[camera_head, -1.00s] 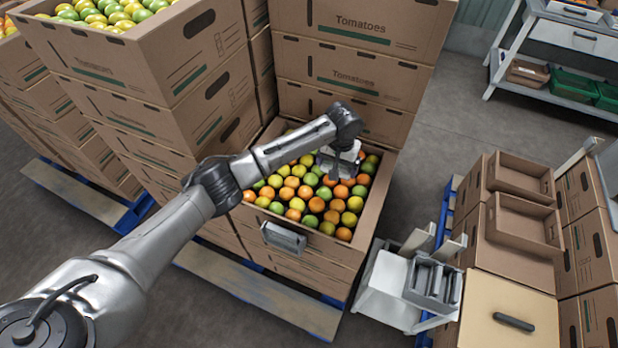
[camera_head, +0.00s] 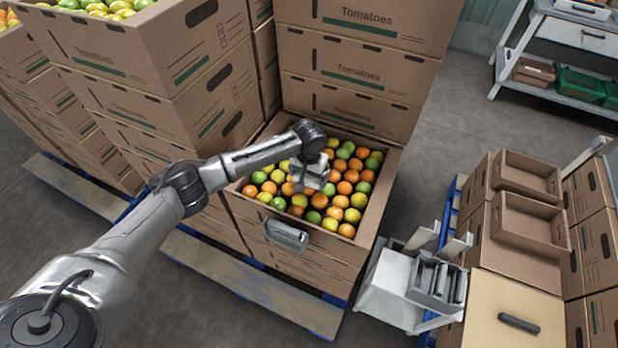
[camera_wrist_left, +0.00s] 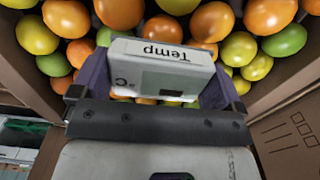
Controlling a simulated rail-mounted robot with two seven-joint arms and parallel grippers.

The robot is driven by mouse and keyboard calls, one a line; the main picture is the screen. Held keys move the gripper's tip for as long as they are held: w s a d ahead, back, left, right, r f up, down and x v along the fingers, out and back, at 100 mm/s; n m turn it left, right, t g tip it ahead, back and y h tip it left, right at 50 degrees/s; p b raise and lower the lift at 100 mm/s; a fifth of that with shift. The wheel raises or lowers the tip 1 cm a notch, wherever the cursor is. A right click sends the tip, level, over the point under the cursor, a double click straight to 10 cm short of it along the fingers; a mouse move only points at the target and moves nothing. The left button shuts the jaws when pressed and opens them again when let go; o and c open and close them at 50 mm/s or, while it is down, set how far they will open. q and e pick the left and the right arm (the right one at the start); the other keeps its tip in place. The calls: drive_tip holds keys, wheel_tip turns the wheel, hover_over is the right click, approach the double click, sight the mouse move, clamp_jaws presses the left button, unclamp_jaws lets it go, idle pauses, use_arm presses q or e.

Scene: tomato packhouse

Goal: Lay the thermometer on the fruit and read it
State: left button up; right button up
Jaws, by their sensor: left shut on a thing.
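An open cardboard crate (camera_head: 379,195) holds tomatoes (camera_head: 346,202) in green, yellow and orange. My left gripper (camera_head: 311,180) is over the fruit, left of the crate's middle. In the left wrist view my left gripper (camera_wrist_left: 160,84) is shut on the white thermometer (camera_wrist_left: 188,56). Its face carries "Temp" and "°C", upside down in that view. Its grey display shows no reading I can make out. Fruit (camera_wrist_left: 277,15) lies behind and around it. I cannot tell whether the thermometer touches the fruit. My right gripper is not in view.
A grey holder (camera_head: 286,236) hangs on the crate's front wall. Tall stacks of cartons stand behind (camera_head: 365,55) and to the left (camera_head: 140,60). A white stand with a grey rack (camera_head: 436,281) and empty trays (camera_head: 528,222) are at the right. Bare floor lies behind them.

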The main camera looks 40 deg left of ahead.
use_arm(q)
drive_tip(key=shift+f, duration=0.45)
drive_tip(key=shift+f, duration=0.15)
drive_tip(key=o, duration=0.6)
